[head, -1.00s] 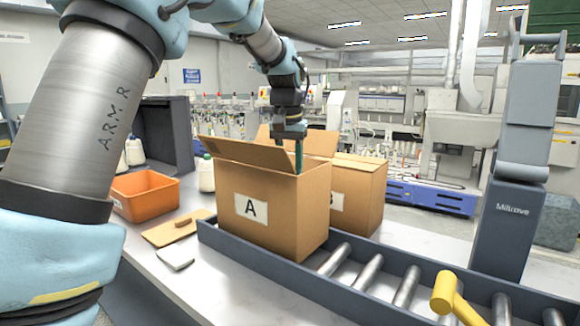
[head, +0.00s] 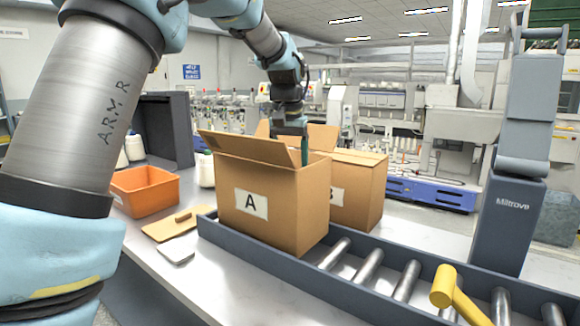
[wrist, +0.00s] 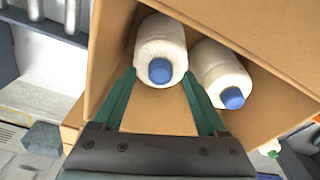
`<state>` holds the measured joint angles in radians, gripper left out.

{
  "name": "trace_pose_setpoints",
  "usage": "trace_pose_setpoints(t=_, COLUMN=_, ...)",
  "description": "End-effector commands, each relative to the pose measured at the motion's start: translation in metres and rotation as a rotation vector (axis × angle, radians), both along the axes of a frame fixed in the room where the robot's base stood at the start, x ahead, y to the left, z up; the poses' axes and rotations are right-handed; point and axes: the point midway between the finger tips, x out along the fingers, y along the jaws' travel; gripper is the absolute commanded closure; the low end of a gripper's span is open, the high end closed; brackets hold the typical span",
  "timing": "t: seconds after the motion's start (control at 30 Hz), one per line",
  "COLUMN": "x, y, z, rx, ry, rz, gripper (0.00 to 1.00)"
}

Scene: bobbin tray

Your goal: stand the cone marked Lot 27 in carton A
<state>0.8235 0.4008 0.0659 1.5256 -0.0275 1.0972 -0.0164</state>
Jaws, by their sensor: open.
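Carton A (head: 285,215) stands open on the roller conveyor, its flaps raised. My gripper (head: 304,160) is at its open top, with the fingertips partly hidden by the carton. In the wrist view two white cones with blue tips lie in view inside a carton: a left cone (wrist: 160,45) and a right cone (wrist: 222,75). My open gripper (wrist: 158,75) has one green finger on each side of the left cone's blue-tipped end; I cannot tell whether they touch it. No lot marking is readable on either cone.
Carton B (head: 358,190) stands right behind carton A. An orange bin (head: 145,190), a white cone (head: 206,171) and a flat brown board (head: 170,228) are on the table to the left. A yellow handle (head: 455,295) juts up at the conveyor's front. Bare rollers (head: 405,282) lie right of carton A.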

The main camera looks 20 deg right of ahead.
Motion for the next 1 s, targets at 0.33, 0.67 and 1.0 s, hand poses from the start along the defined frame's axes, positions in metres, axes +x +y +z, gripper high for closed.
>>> trace_pose_setpoints(t=0.33, x=-0.004, y=0.004, z=0.054, rx=-0.005, ry=-0.005, rz=0.000, gripper=0.25)
trace_pose_setpoints(t=0.67, x=-0.008, y=0.008, z=0.102, rx=-0.003, ry=-0.003, rz=0.000, gripper=0.25)
trace_pose_setpoints(t=1.0, x=-0.009, y=0.009, z=0.107, rx=-0.001, ry=-0.001, rz=0.000, gripper=0.25)
